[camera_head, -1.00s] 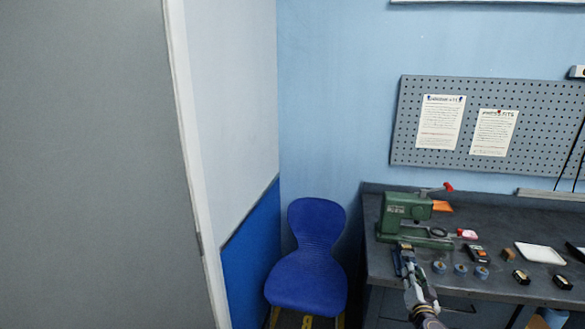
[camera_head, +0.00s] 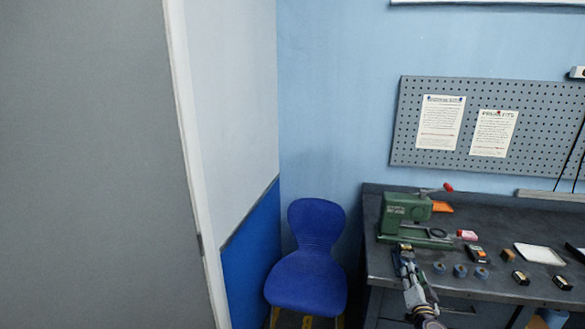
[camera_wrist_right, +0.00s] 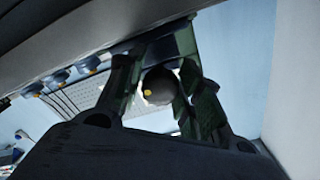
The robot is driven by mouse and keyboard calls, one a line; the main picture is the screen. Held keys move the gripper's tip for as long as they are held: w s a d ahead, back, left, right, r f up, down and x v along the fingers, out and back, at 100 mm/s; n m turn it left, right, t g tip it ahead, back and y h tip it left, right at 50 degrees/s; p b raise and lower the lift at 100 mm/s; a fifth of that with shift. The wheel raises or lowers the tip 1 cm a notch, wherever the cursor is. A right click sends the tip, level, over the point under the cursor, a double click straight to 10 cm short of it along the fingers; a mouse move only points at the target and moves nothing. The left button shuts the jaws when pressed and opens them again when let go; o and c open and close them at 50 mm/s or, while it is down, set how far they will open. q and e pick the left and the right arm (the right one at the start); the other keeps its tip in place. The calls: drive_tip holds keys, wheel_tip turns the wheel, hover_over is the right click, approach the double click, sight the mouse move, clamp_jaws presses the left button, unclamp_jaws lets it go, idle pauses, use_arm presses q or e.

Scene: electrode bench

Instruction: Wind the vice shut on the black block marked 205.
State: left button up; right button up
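A green cast tool (camera_head: 405,208) with a red-tipped lever stands at the bench's left end; I cannot tell a separate vice apart from it. My right gripper (camera_head: 404,254) is at the bench's front edge, just in front of the green base. In the right wrist view its fingers (camera_wrist_right: 158,75) are spread, with a dark round knob (camera_wrist_right: 158,90) with a yellow spot showing between them, and green metal behind. Contact is unclear. Small dark blocks (camera_head: 520,278) and (camera_head: 563,283) lie on the bench; their markings are unreadable, so 205 is not identifiable. My left gripper is out of view.
Several blue round pieces (camera_head: 460,270) lie right of my right gripper. A pink-and-white block (camera_head: 467,235), a dark device (camera_head: 477,254) and a white tray (camera_head: 540,254) lie farther right. A blue chair (camera_head: 307,270) stands left of the bench.

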drive_tip(key=shift+o, duration=0.6)
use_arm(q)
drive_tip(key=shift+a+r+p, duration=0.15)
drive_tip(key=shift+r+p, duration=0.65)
use_arm(e)
drive_tip(key=v, duration=0.7)
idle(0.3)
